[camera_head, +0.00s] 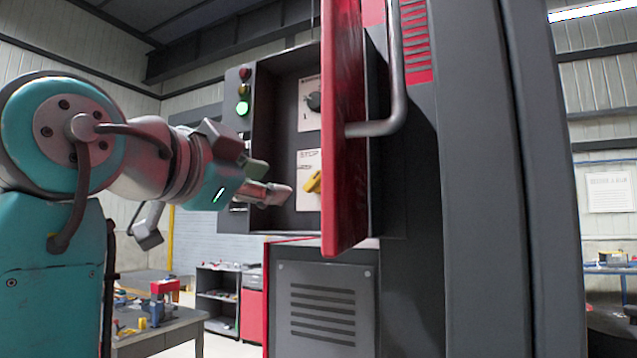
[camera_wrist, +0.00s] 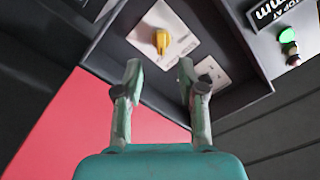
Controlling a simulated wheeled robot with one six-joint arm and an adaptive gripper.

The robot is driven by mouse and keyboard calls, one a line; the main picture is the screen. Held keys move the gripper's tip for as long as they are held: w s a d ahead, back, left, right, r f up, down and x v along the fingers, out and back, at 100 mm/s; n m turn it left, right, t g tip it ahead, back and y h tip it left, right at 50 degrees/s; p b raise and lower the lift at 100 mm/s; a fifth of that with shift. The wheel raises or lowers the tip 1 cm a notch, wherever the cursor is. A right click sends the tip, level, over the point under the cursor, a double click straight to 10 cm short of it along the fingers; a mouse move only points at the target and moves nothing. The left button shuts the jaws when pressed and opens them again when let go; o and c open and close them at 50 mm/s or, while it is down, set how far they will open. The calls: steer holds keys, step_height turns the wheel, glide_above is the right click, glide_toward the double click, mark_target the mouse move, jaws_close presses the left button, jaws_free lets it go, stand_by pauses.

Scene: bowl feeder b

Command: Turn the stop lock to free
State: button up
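The stop lock is a yellow knob (camera_head: 313,183) on a white plate marked STOP (camera_head: 306,164), inside the open grey control box; the red door partly covers it in the head view. In the wrist view the yellow knob (camera_wrist: 162,42) sits on its plate, beyond and between my fingertips. My gripper (camera_head: 276,181) is at the mouth of the box, left of the knob. In the wrist view my gripper (camera_wrist: 160,76) has its fingers apart with nothing between them, and no contact with the knob shows.
The red door (camera_head: 343,150) with its grey handle (camera_head: 392,110) stands open close to the right of my gripper. A black knob (camera_head: 314,101) is above the stop lock. Signal lamps, one lit green (camera_head: 242,109), line the box's left side.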

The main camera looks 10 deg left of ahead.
mark_target(311, 182)
steer(key=x, duration=0.7)
steer(key=r+x, duration=0.1)
steer(key=x, duration=0.2)
steer(key=shift+d, duration=0.4)
jaws_close()
